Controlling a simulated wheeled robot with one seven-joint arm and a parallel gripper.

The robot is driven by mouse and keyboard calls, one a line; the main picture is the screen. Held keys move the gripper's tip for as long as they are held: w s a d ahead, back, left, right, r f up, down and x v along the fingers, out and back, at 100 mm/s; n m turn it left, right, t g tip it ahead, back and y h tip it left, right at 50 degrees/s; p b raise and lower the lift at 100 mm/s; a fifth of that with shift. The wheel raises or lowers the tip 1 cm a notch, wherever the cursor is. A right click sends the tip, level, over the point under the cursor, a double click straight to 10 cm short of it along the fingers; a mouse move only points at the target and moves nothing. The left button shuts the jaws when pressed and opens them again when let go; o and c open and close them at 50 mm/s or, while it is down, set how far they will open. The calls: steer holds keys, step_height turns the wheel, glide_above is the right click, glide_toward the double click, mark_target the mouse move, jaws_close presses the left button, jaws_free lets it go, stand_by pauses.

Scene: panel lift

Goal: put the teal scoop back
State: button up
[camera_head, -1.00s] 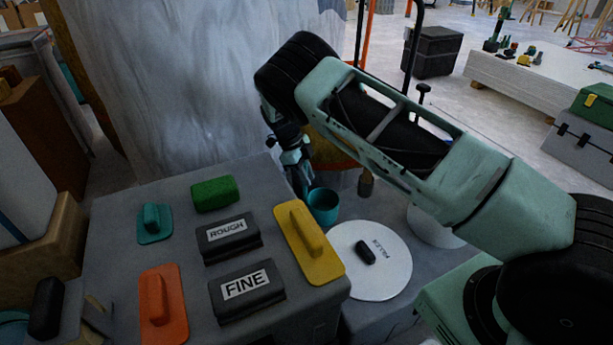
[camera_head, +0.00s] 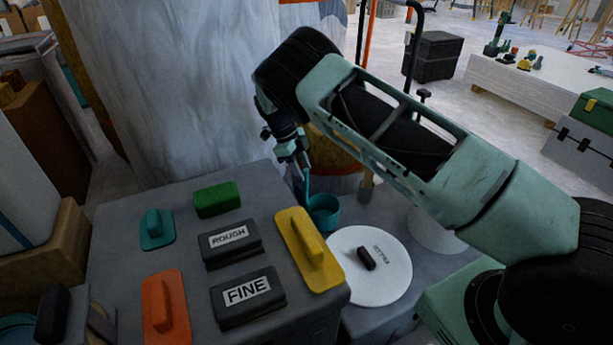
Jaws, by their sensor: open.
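The teal scoop (camera_head: 323,212) is a round cup with a thin upright handle. It stands on the lower grey surface just beyond the yellow float, at the right edge of the grey bench top. My gripper (camera_head: 302,165) is open, just above and to the left of the cup, by the top of the handle. The handle's upper end is close to the fingers; I cannot tell whether they touch. The scoop's underside is hidden.
A white lid marked FILLER (camera_head: 372,274) with a black knob lies right of the scoop. The bench top holds a yellow float (camera_head: 306,248), ROUGH (camera_head: 230,242) and FINE (camera_head: 246,296) blocks, a green block (camera_head: 217,199), and teal (camera_head: 156,230) and orange (camera_head: 164,305) floats.

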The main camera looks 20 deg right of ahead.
steer(key=p+v, duration=0.1)
steer(key=v, duration=0.6)
steer(key=s+a+r+n+t+y, duration=0.1)
steer(key=s+a+r+n+y, duration=0.1)
steer(key=s+a+r+n, duration=0.6)
steer(key=s+a+r+n+y, duration=0.2)
steer(key=s+a+r+n, duration=0.4)
steer(key=s+n, duration=0.4)
steer(key=s+r+n+t, duration=0.2)
steer(key=s+n, duration=1.4)
steer(key=s, duration=0.9)
steer(key=shift+d+r+n, duration=0.25)
steer(key=shift+r+n, duration=0.1)
steer(key=shift+n, duration=0.05)
step_height(320, 180, up, 27)
steer(key=p, duration=2.6)
steer(key=shift+f+p, duration=0.2)
steer(key=shift+p, duration=0.2)
